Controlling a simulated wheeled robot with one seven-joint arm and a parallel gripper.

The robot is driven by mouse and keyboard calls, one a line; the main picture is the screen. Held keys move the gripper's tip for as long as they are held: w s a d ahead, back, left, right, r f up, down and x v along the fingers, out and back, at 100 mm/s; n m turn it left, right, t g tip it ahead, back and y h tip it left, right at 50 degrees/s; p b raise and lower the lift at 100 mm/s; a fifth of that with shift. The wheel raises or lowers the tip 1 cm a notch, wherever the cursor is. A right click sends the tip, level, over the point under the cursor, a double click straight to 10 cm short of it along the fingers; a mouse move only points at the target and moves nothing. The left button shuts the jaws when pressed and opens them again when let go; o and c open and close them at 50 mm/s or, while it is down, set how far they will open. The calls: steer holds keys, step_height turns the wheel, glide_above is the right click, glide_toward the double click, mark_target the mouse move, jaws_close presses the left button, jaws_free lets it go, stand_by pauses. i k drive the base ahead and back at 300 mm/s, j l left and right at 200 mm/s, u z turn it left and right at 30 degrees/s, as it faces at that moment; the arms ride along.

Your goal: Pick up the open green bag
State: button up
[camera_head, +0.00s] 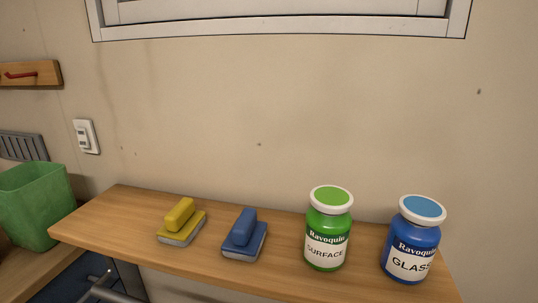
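The open green bag (37,207) is at the far left of the head view, cut off by the left picture edge. It stands upright with its open top facing up. It rests on a lower wooden surface beside the left end of the wooden shelf. My gripper is not in view.
The wooden shelf (125,218) holds a yellow scrubber (180,217), a blue scrubber (244,230), a green SURFACE jar (328,228) and a blue GLASS jar (412,240). A light switch (87,136) is on the wall. Metal bars (98,287) show below the shelf.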

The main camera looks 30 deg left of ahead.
mark_target(35, 195)
steer(key=u, duration=2)
steer(key=i+j+z, duration=0.15)
steer(key=z, duration=0.25)
steer(key=i+j+z, duration=0.1)
steer(key=j+z, duration=0.2)
steer(key=z, duration=0.15)
steer(key=j+z, duration=0.25)
steer(key=z, duration=0.15)
